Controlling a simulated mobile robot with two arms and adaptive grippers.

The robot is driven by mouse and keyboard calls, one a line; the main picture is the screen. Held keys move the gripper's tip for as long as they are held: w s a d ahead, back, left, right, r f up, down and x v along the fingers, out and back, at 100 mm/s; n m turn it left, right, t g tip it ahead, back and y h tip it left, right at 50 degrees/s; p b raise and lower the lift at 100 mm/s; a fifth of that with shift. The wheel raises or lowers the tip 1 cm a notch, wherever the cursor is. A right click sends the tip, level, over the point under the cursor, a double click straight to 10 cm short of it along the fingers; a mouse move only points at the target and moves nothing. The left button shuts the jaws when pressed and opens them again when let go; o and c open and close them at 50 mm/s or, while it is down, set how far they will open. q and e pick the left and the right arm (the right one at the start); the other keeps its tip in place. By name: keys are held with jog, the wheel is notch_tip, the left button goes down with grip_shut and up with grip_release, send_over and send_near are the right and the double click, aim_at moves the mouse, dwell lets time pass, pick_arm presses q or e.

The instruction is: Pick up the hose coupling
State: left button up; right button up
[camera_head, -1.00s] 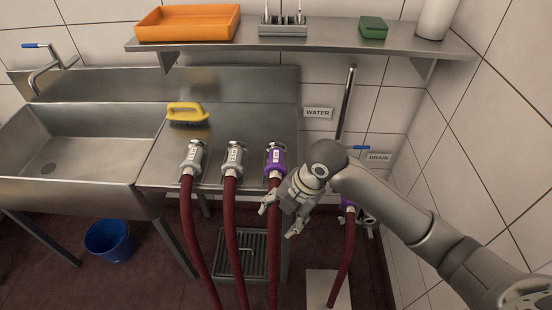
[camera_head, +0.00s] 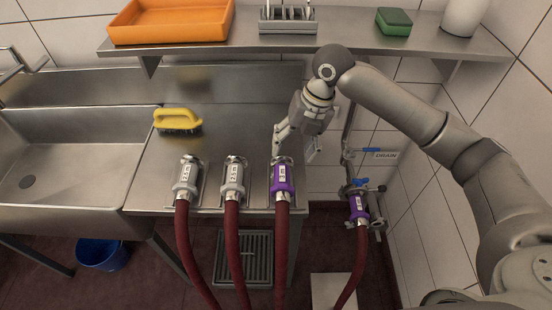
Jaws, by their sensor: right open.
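Three hose couplings lie in a row on the steel counter's front edge, each on a dark red hose. The left coupling (camera_head: 188,180) and the middle coupling (camera_head: 235,179) are grey with white labels. The right coupling (camera_head: 282,183) is purple with a white label. Another purple coupling (camera_head: 357,207) is attached at the pipe by the wall on the right. My right gripper (camera_head: 294,150) is open and empty, pointing down just above and behind the purple coupling on the counter, apart from it as far as I can tell. My left gripper is not in view.
A yellow brush (camera_head: 178,121) lies on the counter (camera_head: 225,110) next to the sink (camera_head: 60,150). A blue bucket (camera_head: 103,256) stands below.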

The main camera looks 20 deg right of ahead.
aim_at(284, 171)
jog(key=shift+x, duration=1)
jog(key=x, duration=0.2)
jog(key=shift+s+a+f+p, duration=0.1)
jog(key=shift+s+f+p, duration=0.15)
jog(key=shift+f+p, duration=0.15)
jog(key=shift+a+f, duration=0.1)
jog(key=shift+f, duration=0.15)
jog(key=p+x, duration=0.1)
jog(key=x, duration=0.3)
jog(key=shift+f+p, duration=0.3)
jog(key=shift+p, duration=0.05)
jog(key=shift+w+f, duration=0.1)
jog(key=shift+f, duration=0.25)
jog(key=shift+c, duration=0.4)
jog(key=c, duration=1.2)
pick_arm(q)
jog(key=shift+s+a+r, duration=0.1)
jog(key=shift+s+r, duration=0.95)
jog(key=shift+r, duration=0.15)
pick_arm(e)
jog(key=shift+r, duration=0.1)
grip_shut()
